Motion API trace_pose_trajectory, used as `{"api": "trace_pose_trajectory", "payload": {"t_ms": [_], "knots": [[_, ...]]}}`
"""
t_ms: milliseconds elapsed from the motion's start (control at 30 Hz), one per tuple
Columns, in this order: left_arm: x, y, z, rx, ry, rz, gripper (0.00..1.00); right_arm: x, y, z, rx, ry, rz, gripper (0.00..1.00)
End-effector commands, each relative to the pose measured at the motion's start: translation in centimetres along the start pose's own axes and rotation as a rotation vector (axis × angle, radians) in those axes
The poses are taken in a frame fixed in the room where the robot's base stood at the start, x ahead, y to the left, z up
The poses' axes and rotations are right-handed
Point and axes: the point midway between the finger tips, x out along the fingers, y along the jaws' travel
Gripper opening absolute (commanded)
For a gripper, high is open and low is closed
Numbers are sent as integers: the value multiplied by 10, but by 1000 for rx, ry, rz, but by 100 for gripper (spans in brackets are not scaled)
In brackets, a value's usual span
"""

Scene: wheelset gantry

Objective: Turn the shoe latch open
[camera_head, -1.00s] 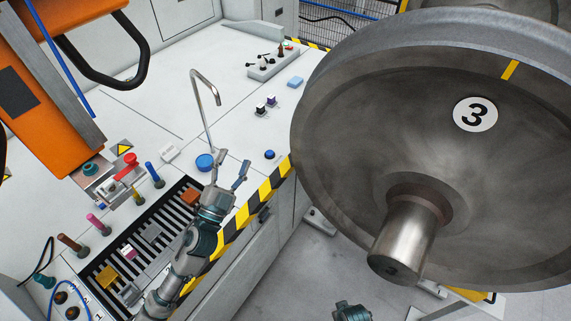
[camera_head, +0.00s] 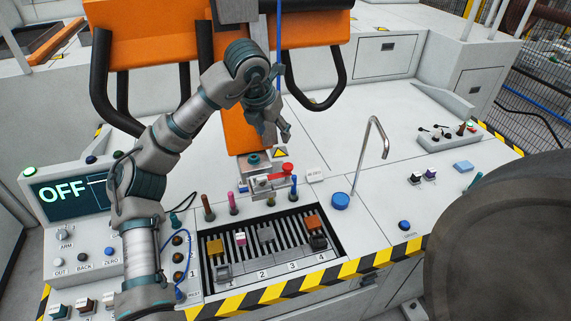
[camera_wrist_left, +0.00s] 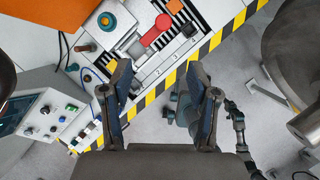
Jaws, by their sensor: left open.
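The latch with a red handle (camera_head: 276,177) sits on a small metal block (camera_head: 258,168) at the foot of the orange column, on the white bench. The red handle also shows at the top of the left wrist view (camera_wrist_left: 155,30). My left gripper (camera_head: 279,137) is open and empty, raised in front of the orange column above the latch, and not touching it. Its two spread fingers show in the left wrist view (camera_wrist_left: 160,70). What looks like my right arm (camera_wrist_left: 236,118) shows at the right there; its gripper is too small to read.
A slotted tray (camera_head: 290,262) with several coloured blocks lies in front of the latch, with several coloured pegs behind it. A bent metal pipe (camera_head: 374,150) and a blue button (camera_head: 340,201) stand to the right. A large wheel (camera_head: 500,245) fills the lower right.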

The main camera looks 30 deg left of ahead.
Motion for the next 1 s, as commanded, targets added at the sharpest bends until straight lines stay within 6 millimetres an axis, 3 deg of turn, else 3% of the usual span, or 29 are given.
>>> {"api": "trace_pose_trajectory", "payload": {"t_ms": [167, 633, 800, 1000], "knots": [[30, 1, -1, 1, 4, 2, 60, -4, 1, -5, 1, 4, 1, 0], [138, 4, -2, 2, 3, -3, 60, -22, -1, -20, 3, 11, 5, 0], [160, 1, -1, 3, 1, -3, 60, -26, -1, -23, 4, 11, 5, 0], [169, -1, -1, 4, -1, -2, 60, -27, -1, -24, 4, 12, 5, 0]]}}
